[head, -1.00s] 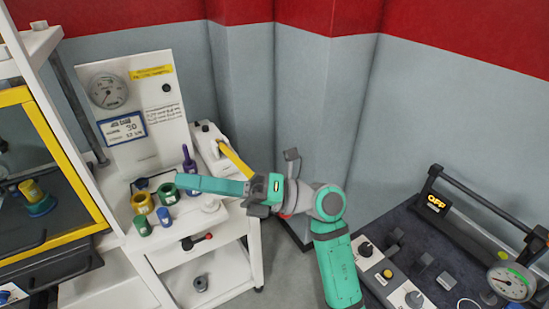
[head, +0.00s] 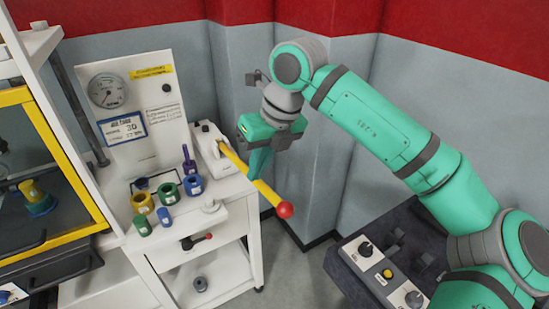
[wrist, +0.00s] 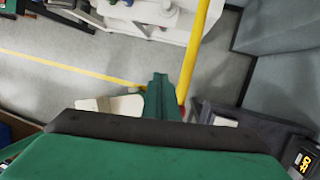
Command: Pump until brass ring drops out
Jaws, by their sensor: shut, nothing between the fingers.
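The pump lever (head: 240,170) is a yellow bar with a red ball (head: 285,210) at its free end. It slants down to the right from the white pump body (head: 213,147). My gripper (head: 258,172) is shut and empty, pointing down at the lever's far side; contact is unclear. In the wrist view the fingers (wrist: 159,95) are beside the yellow bar (wrist: 198,40). A yellow ring-like piece (head: 32,190) sits on a blue-green base inside the yellow-framed cabinet. Another yellow ring (head: 142,202) stands on the bench. I cannot tell which is the brass ring.
The white bench (head: 220,200) also holds a green ring (head: 168,193), a blue ring (head: 193,185), small bottles and a purple cone. A gauge panel (head: 140,105) stands behind. A dark console (head: 380,260) is at lower right. Grey walls close in behind the lever.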

